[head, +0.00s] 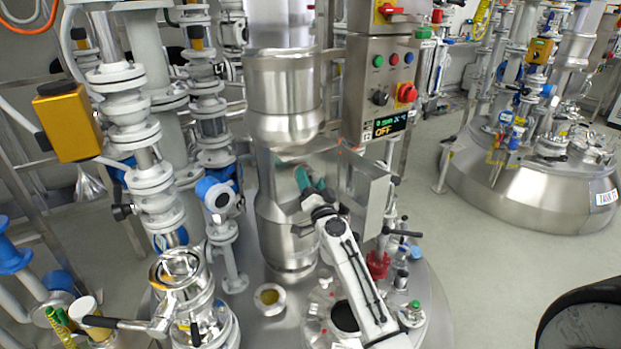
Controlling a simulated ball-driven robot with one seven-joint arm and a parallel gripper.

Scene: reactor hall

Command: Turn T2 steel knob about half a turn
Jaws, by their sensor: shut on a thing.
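My gripper (313,187), with teal fingertips, is at the end of my white arm, in front of the shiny steel column (283,95) in the middle of the head view. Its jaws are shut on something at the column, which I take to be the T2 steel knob. The knob itself is hidden behind the jaws and my wrist, so its angle cannot be told. The arm rises from the lower right over the vessel lid.
A control box (365,75) with a display reading OFF hangs just right of the column. A steel plate (375,205) stands close right of my gripper. White flanged pipes (150,170) crowd the left. A second vessel (535,195) stands at right, with clear floor (475,270) between.

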